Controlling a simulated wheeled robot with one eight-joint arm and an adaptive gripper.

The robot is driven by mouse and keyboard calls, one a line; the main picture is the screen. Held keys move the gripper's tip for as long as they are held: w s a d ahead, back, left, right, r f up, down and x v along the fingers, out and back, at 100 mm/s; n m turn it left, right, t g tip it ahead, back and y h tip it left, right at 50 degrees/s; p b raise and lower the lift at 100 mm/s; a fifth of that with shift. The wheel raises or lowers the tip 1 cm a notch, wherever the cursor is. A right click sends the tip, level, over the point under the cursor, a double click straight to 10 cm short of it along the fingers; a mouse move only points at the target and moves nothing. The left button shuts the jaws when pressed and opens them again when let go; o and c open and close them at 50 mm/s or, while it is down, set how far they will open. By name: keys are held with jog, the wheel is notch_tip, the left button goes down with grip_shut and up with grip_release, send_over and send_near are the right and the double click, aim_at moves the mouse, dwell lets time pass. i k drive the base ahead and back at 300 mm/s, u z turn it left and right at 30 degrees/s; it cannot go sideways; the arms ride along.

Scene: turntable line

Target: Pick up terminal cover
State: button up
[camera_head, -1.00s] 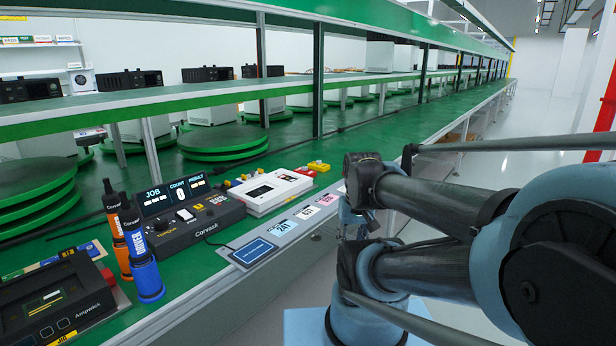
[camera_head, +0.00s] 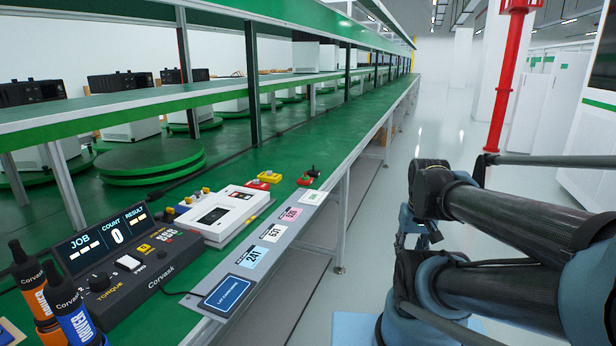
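I cannot pick out a terminal cover for certain in this view. Small parts lie on the green bench past the white device: a red and yellow block (camera_head: 269,177), a small red piece (camera_head: 304,180) and a dark piece with red (camera_head: 313,172). They are too small to tell apart by name. My folded arm fills the right side, out over the aisle and apart from the bench. My gripper's fingers cannot be made out; the end of the arm is hidden behind its own links or outside the frame.
A black torque controller (camera_head: 112,268), a white device (camera_head: 222,216), orange (camera_head: 40,308) and blue (camera_head: 78,318) drivers and a label strip (camera_head: 258,254) occupy the near bench. Green turntables (camera_head: 150,158) stand behind. A shelf (camera_head: 130,98) overhangs the bench. The aisle floor (camera_head: 425,130) is clear.

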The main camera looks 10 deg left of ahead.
aim_at(275, 178)
jog(key=z, duration=1)
jog(key=k, duration=1.2)
jog(key=u, duration=1.15)
jog(key=i, duration=1.4)
